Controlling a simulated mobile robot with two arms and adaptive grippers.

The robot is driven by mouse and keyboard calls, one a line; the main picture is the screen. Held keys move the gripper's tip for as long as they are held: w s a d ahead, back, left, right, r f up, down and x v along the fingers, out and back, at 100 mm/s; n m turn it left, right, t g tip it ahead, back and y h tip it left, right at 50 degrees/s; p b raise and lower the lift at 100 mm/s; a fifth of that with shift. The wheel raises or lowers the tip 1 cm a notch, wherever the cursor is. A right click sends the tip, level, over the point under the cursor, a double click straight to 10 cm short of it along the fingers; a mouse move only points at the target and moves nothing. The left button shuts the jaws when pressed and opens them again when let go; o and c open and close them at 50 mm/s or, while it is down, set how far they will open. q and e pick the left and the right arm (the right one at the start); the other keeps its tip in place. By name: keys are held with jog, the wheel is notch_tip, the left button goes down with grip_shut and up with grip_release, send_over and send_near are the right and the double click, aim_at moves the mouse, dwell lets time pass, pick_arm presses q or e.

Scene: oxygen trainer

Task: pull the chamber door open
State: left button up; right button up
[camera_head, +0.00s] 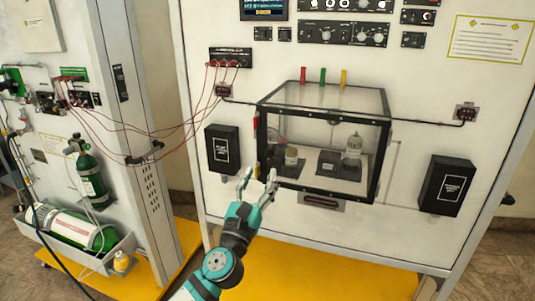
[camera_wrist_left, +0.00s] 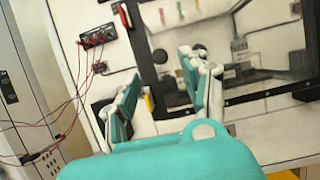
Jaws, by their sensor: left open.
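The chamber (camera_head: 322,140) is a clear box with a black frame on the white panel, and it also shows in the left wrist view (camera_wrist_left: 235,98). Its front door pane (camera_head: 318,165) appears closed. A red piece (camera_head: 256,119) sits at the frame's left edge, and a yellow piece (camera_head: 257,169) lies lower on that side. My left gripper (camera_head: 258,181) is open and empty, just in front of the chamber's lower left corner. Its two fingers also show in the left wrist view (camera_wrist_left: 163,78), with the chamber's left frame edge beyond them. No contact is clear. My right gripper is out of view.
A black box (camera_head: 222,149) is mounted left of the chamber, another (camera_head: 447,186) to the right. Red cables (camera_head: 185,125) hang across to the left panel. A yellow base (camera_head: 300,270) lies below.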

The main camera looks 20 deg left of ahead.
aim_at(269, 155)
pick_arm(q)
jog(key=x, duration=0.6)
jog(key=shift+w+p, duration=0.15)
jog(key=shift+p, duration=0.25)
grip_shut()
